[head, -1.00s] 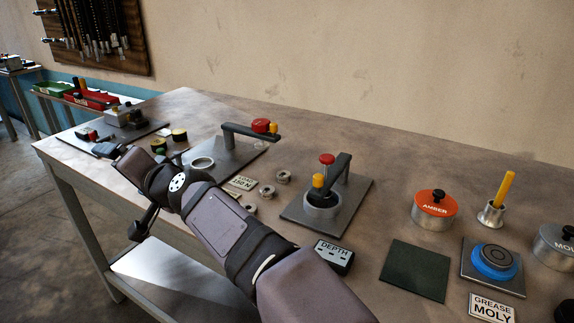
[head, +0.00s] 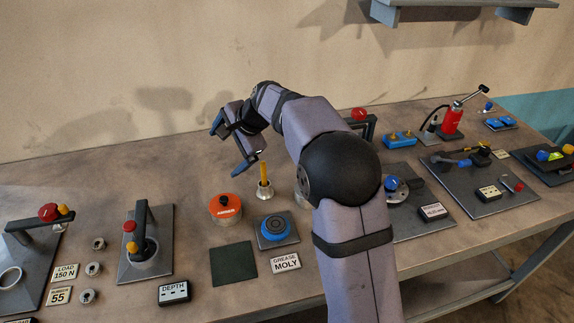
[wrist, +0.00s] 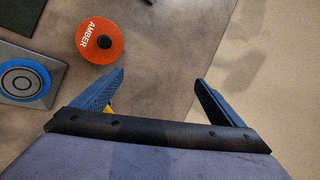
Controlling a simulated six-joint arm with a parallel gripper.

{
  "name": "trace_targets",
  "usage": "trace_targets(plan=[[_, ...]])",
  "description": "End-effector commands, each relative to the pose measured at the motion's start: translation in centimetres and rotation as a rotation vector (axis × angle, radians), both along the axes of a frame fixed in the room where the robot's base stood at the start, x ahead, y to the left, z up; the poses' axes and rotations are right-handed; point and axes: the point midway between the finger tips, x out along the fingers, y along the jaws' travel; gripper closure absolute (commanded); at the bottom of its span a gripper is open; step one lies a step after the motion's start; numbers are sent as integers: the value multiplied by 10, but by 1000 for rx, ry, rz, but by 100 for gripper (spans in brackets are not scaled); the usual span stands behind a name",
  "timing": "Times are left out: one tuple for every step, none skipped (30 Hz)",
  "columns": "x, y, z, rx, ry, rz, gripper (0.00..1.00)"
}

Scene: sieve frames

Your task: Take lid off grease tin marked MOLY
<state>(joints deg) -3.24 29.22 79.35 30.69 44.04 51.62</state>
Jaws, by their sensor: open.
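The tin marked MOLY is almost wholly hidden behind my arm in the head view; only a sliver of grey metal (head: 301,201) shows beside the arm. It is not in the wrist view. The GREASE MOLY card (head: 285,262) lies in front of the blue ring holder (head: 275,228). My gripper (head: 234,146) is open and empty, in the air above and behind the orange-lidded AMBER tin (head: 225,210). In the wrist view, the fingers (wrist: 160,78) stand wide apart with bare bench and wall beyond them, and the AMBER lid (wrist: 100,41) is left of them.
A yellow-handled tool (head: 264,174) stands in a metal cup near the gripper; a bit of yellow shows behind the left finger in the wrist view. A dark green mat (head: 233,264) lies left of the card. A red-knobbed stand (head: 146,258) is further left. The wall is close behind.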

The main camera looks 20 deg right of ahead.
Motion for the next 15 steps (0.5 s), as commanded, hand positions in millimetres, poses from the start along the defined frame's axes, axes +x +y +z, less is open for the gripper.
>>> trace_targets(plan=[[-9,-49,6,-63,74,-41,8],[-17,-72,-2,-115,111,-35,8],[-26,-95,-13,-183,151,-11,8],[-32,-110,-18,-234,175,16,8],[-38,-124,-23,-284,196,45,8],[-45,-140,-29,-346,224,88,8],[-50,-152,-31,-388,242,117,8],[-54,-162,-34,-428,259,146,8],[-59,-174,-36,-475,279,182,8],[-62,-181,-37,-504,293,206,8],[-65,-188,-38,-532,305,227,8],[-68,-196,-38,-561,319,251,8],[-70,-201,-39,-579,327,265,8],[-71,-205,-39,-593,335,276,8],[-73,-209,-39,-608,341,289,8]])
